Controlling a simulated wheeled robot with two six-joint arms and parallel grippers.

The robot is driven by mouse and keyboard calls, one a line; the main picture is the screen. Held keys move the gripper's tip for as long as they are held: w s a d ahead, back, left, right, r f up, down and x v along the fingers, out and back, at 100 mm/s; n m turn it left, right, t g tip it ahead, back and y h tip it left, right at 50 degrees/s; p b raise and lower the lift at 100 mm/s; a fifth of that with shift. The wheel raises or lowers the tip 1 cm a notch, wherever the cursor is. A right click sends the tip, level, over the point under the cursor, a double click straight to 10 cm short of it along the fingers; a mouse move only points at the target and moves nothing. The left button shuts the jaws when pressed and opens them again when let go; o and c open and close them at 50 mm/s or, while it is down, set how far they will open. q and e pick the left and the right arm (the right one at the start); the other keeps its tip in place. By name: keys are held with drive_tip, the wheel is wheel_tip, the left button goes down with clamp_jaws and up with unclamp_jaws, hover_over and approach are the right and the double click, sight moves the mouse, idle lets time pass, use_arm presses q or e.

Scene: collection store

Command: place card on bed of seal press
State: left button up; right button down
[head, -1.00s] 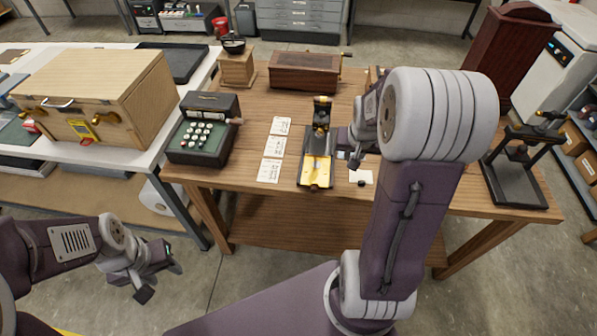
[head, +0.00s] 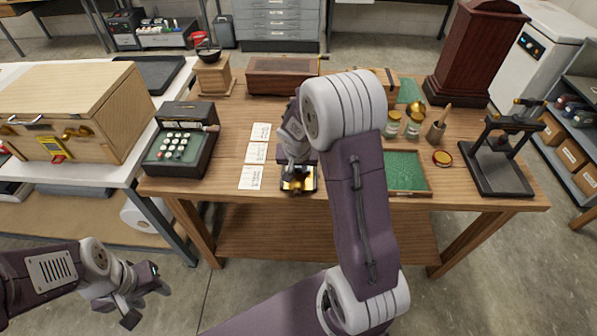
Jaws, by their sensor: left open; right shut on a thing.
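Three printed cards (head: 256,152) lie in a column left of the press. My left gripper (head: 146,300) is open and empty, low at the left, away from the table.
A keyed machine (head: 181,142) stands left of the cards. A wooden box (head: 280,75) sits at the back.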

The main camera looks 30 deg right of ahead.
drive_tip(key=shift+f, duration=0.8)
use_arm(q)
drive_tip(key=shift+w+f, duration=0.1)
drive_tip(key=shift+f, duration=0.25)
use_arm(e)
drive_tip(key=shift+w+d, duration=0.1)
drive_tip(key=shift+f+b, duration=0.25)
drive_tip(key=shift+b, duration=0.1)
drive_tip(key=c, duration=1.5)
unclamp_jaws()
drive_tip(key=shift+r, duration=0.1)
drive_tip(key=shift+c, duration=0.2)
drive_tip(key=shift+r+p, duration=0.25)
drive_tip(key=shift+p, duration=0.15)
drive_tip(key=p+v, duration=0.2)
drive_tip(key=v, duration=1)
use_arm(q)
drive_tip(key=shift+r, duration=0.9)
use_arm(e)
drive_tip(key=s+a+f+n+g+y, duration=0.1)
drive_tip(key=s+a+f+n, duration=0.2)
drive_tip(key=s, duration=0.4)
drive_tip(key=s+a+f+n+g+y, duration=0.1)
drive_tip(key=s+a+f+n, duration=0.2)
drive_tip(key=s+a, duration=0.2)
drive_tip(key=s, duration=0.2)
drive_tip(key=shift+s+a+f+g+y, duration=0.3)
drive_tip(key=shift+a+f+g, duration=0.05)
drive_tip(key=shift+g, duration=0.05)
